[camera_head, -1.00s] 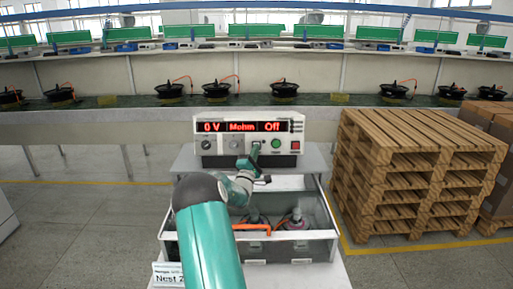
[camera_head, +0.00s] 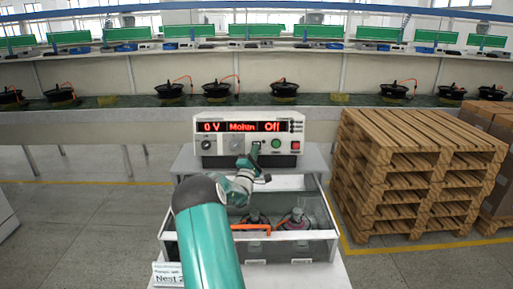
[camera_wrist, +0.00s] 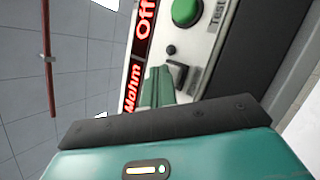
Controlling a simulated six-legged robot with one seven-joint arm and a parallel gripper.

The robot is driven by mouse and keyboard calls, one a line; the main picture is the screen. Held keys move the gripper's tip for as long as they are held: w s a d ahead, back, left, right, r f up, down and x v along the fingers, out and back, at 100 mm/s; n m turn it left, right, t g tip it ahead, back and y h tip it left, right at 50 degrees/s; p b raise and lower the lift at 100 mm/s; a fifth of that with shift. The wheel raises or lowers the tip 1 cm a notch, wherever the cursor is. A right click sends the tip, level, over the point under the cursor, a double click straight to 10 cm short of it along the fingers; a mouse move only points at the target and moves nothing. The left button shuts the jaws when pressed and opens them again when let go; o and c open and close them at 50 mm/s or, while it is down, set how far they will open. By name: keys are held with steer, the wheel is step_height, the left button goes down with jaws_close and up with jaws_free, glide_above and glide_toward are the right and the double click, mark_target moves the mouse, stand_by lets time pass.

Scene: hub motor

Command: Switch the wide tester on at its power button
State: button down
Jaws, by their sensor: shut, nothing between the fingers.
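The wide tester (camera_head: 225,160) is a white box standing on the grey bench. Its red display (camera_head: 241,126) reads 0 V, Mohm and Off. My gripper (camera_head: 256,147) is in front of the middle of its panel, shut and empty, and covers part of it. In the wrist view the green fingertips (camera_wrist: 158,82) are together, close to a small black switch (camera_wrist: 179,74) below the display. I cannot tell whether they touch it. The green Test button (camera_wrist: 187,11) is beside this switch; it also shows in the head view (camera_head: 276,143). A red button (camera_head: 295,146) is at the right end.
A stack of wooden pallets (camera_head: 390,170) stands at the right. A long bench with hub motors (camera_head: 285,88) runs behind.

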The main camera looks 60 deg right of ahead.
steer(key=shift+w+d, duration=0.1)
steer(key=shift+d, duration=0.1)
stand_by(0.5)
steer(key=shift+s+a+r, duration=0.15)
steer(key=shift+s+a, duration=0.25)
steer(key=shift+a, duration=0.35)
steer(key=shift+s+a+r, duration=0.2)
steer(key=shift+s+a, duration=0.15)
steer(key=shift+a, duration=0.4)
steer(key=shift+s+a+r, duration=0.2)
steer(key=shift+s+a, duration=0.2)
steer(key=shift+a, duration=0.3)
steer(key=shift+s+a+r, duration=0.2)
steer(key=shift+s+a, duration=0.15)
steer(key=shift+a, duration=0.4)
steer(key=s+a+r, duration=0.1)
steer(key=s+a, duration=0.2)
steer(key=a, duration=0.3)
steer(key=shift+r, duration=0.35)
